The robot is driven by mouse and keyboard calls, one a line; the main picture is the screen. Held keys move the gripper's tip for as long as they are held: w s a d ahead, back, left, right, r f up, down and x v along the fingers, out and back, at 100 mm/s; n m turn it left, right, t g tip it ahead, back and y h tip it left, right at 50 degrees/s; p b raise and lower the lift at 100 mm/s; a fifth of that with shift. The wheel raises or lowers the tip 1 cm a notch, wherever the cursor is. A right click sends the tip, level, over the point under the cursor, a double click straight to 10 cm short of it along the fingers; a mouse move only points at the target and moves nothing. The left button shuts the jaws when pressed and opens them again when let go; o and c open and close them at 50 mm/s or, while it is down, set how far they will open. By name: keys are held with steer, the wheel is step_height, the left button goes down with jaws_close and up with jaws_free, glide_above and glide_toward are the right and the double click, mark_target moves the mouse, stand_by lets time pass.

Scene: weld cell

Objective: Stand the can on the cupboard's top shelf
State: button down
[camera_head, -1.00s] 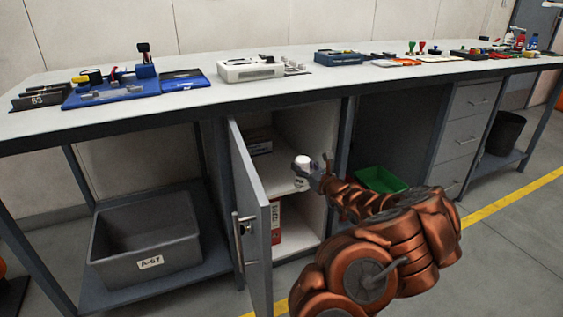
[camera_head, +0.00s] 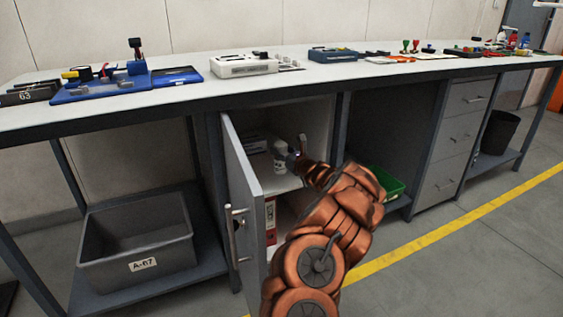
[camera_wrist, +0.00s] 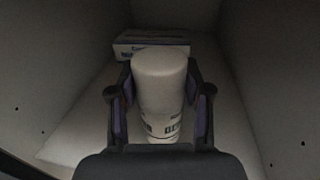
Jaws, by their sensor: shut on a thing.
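The white can (camera_wrist: 160,90) with dark lettering is upright between the fingers of my gripper (camera_wrist: 158,105) in the wrist view. My gripper is shut on it. In the head view the can (camera_head: 279,157) is inside the open cupboard, at the top shelf (camera_head: 275,183), and my gripper (camera_head: 291,160) reaches in from the right. I cannot tell whether the can's base touches the shelf. The cupboard door (camera_head: 241,205) stands open on the left.
A box (camera_wrist: 150,45) lies on the shelf behind the can. A red and white binder (camera_head: 270,222) stands in the lower compartment. A grey bin (camera_head: 137,245) is left of the cupboard, and a green tray (camera_head: 392,187) is right of it.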

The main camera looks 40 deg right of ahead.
step_height(320, 180, down, 4)
steer(key=shift+r+b, duration=0.15)
steer(key=shift+b, duration=0.85)
steer(key=shift+r, duration=0.1)
steer(key=c, duration=0.5)
jaws_free()
steer(key=shift+s+r, duration=0.1)
steer(key=shift+s, duration=0.3)
steer(key=s+a+p, duration=0.2)
steer(key=s+p, duration=0.1)
steer(key=s, duration=0.8)
steer(key=shift+p, duration=0.4)
